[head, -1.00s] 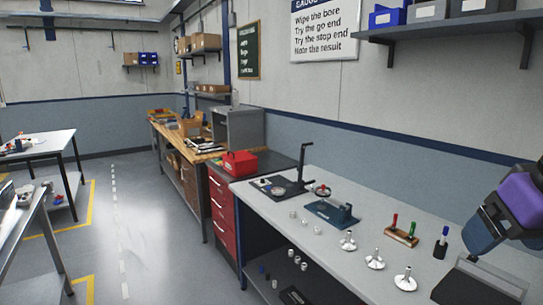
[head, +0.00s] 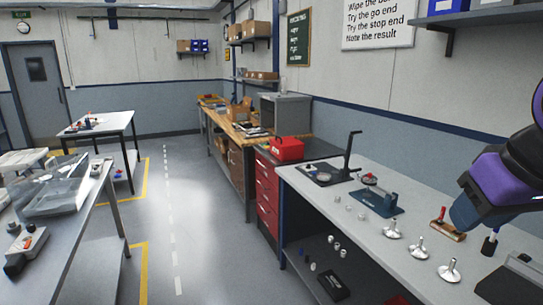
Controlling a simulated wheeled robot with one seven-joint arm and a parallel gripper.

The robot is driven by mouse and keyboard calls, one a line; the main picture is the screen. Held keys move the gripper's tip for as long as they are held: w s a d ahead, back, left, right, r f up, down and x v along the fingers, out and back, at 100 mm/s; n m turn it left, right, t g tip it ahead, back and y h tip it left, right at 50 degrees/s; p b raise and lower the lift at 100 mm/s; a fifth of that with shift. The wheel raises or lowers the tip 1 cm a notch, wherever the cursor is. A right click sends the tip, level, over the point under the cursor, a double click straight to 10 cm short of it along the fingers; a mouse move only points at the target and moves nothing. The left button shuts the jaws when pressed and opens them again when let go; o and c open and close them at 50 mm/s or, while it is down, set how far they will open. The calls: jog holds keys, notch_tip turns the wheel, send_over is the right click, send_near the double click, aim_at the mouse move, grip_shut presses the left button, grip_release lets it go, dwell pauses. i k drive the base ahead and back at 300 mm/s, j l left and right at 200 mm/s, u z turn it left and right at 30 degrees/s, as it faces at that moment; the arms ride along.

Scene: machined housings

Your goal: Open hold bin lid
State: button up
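No bin in view is marked as the hold bin, so I cannot tell which one it is. A clear plastic bin (head: 52,192) stands on the grey table at the left; its upper panel looks tilted, and I cannot tell whether that is a lid. A red box (head: 287,149) sits on the red drawer cabinet in the middle and looks closed. Part of my purple and dark blue arm shows at the right edge, above the near bench. My gripper's fingers cannot be seen.
The long bench (head: 405,255) at right holds several metal parts, a blue fixture (head: 378,203), a black stand (head: 345,160) and a wooden gauge rack (head: 447,225). A grey table (head: 85,225) edges the left. Clear floor (head: 190,235) runs between them. A white table (head: 98,124) stands farther back.

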aim_at(286, 141)
jog(key=i+j+u, duration=0.35)
jog(key=i, duration=0.3)
jog(key=i+u, duration=0.35)
jog(key=i, duration=0.3)
jog(key=i+z, duration=0.1)
jog(key=i, duration=0.5)
jog(key=i+j+z, duration=0.1)
jog(key=i, duration=0.5)
jog(key=i+j+z, duration=0.1)
jog(key=i, duration=0.5)
jog(key=i+j+z, duration=0.2)
jog(key=i+z, duration=0.15)
jog(key=i+j+z, duration=0.65)
jog(key=i+j, duration=0.15)
